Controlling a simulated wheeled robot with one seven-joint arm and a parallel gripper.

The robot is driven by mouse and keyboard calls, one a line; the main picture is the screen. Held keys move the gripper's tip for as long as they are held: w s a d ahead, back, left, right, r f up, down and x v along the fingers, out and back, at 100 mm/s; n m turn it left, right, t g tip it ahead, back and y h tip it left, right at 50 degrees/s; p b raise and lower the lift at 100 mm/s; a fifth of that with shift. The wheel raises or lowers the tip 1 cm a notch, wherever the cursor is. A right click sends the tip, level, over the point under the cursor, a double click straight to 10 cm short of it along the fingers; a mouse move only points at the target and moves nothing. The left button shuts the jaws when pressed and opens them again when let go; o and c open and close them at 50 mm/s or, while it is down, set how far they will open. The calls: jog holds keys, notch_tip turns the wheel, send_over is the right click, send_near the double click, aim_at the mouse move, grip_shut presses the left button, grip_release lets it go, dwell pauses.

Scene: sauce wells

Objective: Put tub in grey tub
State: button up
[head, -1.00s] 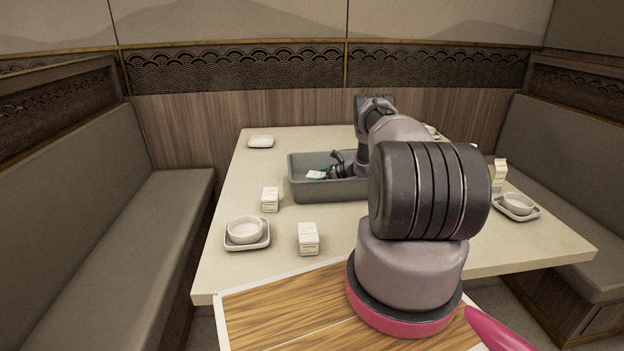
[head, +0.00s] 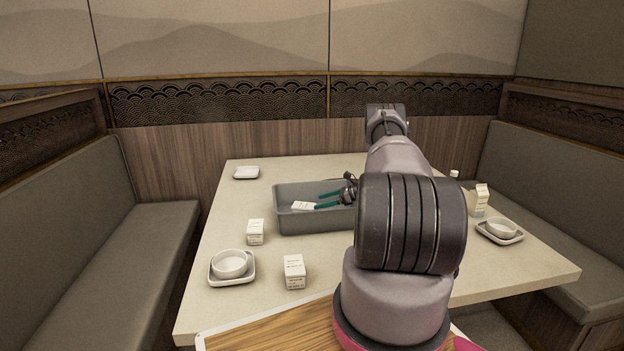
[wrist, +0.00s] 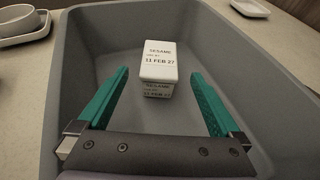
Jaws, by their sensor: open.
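The grey tub (head: 290,222) stands on the table, left of my arm in the head view; its walls (wrist: 85,45) surround my gripper in the wrist view. A small white tub labelled SESAME (wrist: 158,62) sits upright on its floor, and it also shows in the head view (head: 303,206). My gripper (wrist: 160,82) is open, its green fingers apart on either side of the sesame tub and not touching it. In the head view the gripper (head: 330,200) is inside the grey tub.
A bowl on a square dish (head: 231,264) is at the front left, another (head: 500,229) at the right beside a carton (head: 479,200). A white dish (head: 246,173) lies at the back left.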

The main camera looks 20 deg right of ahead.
jog(key=s+a+r+n+g+h, duration=0.1)
jog(key=s+a+r+n+g, duration=0.15)
jog(key=a+r, duration=0.65)
jog(key=s+a+r+n+g+h, duration=0.1)
jog(key=s+a+r+n, duration=0.25)
jog(key=r, duration=1.15)
jog(key=s+a+r+n+g+h, duration=0.15)
jog(key=a+r+n, duration=0.3)
jog(key=r, duration=0.75)
jog(key=s+a+r+n+h, duration=0.1)
jog(key=s+a+r+n, duration=0.2)
jog(key=s+a+r, duration=0.45)
jog(key=s+a+r+n+h, duration=0.2)
jog(key=s+r, duration=0.2)
jog(key=s, duration=0.6)
jog(key=s+a+n+t+h, duration=0.1)
jog(key=s+n, duration=0.5)
jog(key=s, duration=1.2)
jog(key=t+h, duration=0.1)
jog(key=t, duration=0.1)
jog(key=shift+s+a+r+t, duration=0.2)
jog(key=shift+s+r+t, duration=0.1)
